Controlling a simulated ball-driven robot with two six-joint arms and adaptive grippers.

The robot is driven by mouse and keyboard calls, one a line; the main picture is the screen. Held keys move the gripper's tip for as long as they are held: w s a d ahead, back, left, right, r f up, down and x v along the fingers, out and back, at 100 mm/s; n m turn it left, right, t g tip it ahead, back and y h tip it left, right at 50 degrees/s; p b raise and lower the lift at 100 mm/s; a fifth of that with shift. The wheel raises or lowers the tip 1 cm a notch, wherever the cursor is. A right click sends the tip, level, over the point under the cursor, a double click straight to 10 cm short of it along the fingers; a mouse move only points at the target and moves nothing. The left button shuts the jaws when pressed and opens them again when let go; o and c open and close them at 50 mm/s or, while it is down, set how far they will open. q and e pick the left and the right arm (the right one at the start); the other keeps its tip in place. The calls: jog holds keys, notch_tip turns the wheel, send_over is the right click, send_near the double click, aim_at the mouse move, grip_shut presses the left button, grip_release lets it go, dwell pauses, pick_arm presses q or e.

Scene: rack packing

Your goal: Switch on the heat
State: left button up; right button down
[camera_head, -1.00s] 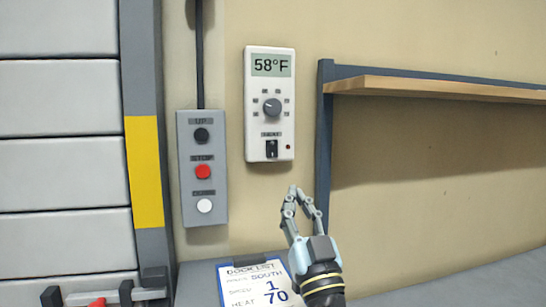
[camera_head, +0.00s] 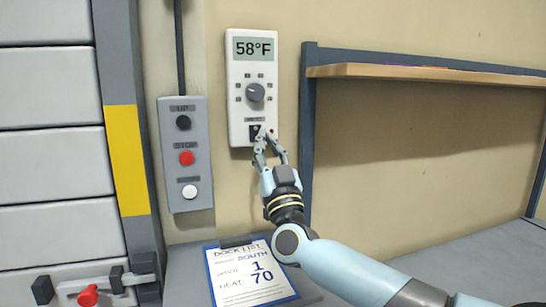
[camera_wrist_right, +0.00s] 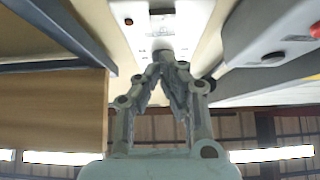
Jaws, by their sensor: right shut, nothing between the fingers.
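The white thermostat (camera_head: 252,75) hangs on the wall, its display reading 58°F. It has a grey round dial (camera_head: 255,92) in its middle. Below the dial is a small dark heat switch (camera_head: 254,130), partly covered by my fingertips. My right gripper (camera_head: 266,135) is shut and empty, with its tips at the switch; I cannot tell whether they touch it. My left gripper is not in view.
A grey button box (camera_head: 186,155) with black, red and white buttons hangs left of the thermostat. A wooden shelf (camera_head: 420,74) on a dark post is to the right. A clipboard (camera_head: 250,274) reading South, 1 and Heat 70 lies below.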

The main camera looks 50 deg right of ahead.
aim_at(258, 127)
jog(key=shift+w+d+f, duration=0.2)
jog(key=shift+w+d, duration=0.2)
jog(key=shift+w, duration=0.35)
jog(key=shift+w+d+f, duration=0.2)
jog(key=shift+w+d, duration=0.2)
jog(key=shift+w, duration=0.3)
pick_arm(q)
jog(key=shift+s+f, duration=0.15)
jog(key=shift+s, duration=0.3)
